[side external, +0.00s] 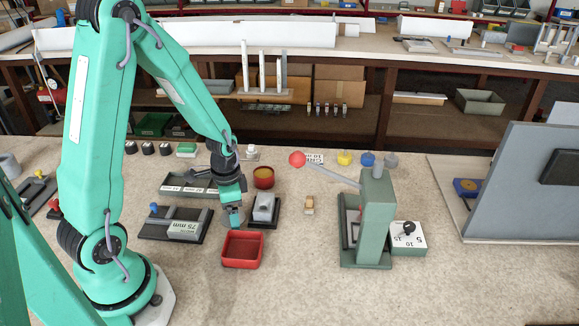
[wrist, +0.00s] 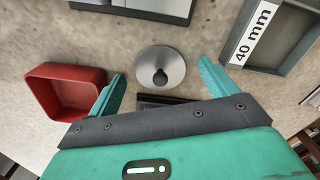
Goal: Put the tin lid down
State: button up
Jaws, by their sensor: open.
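The tin lid (wrist: 172,62), a round silver disc with a black knob (wrist: 160,77), lies on the speckled bench top in the wrist view. My gripper (wrist: 161,73) is open, with one green finger to the left of the lid and one to the right. The fingers look clear of the disc, and I cannot tell their height above it. In the side view my gripper (side external: 235,217) points down just behind the red tray, and I cannot make out the lid there. A round red tin with a yellow inside (side external: 264,177) stands behind my gripper.
The red square tray (wrist: 66,92) is close to the left finger. A grey tray labelled 40 mm (wrist: 285,45) is at the right. A block on a black base (side external: 264,210) and a green lever press (side external: 374,215) stand right of my gripper.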

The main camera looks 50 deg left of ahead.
jog(key=c, duration=1.2)
jog(key=shift+o, duration=0.2)
jog(key=shift+r, duration=0.1)
jog(key=shift+r, duration=1.85)
jog(key=s+d+r, duration=0.3)
jog(key=d+r, duration=0.4)
jog(key=d, duration=0.4)
jog(key=shift+d, duration=0.2)
jog(key=shift+w+r, duration=0.1)
jog(key=shift+w, duration=0.05)
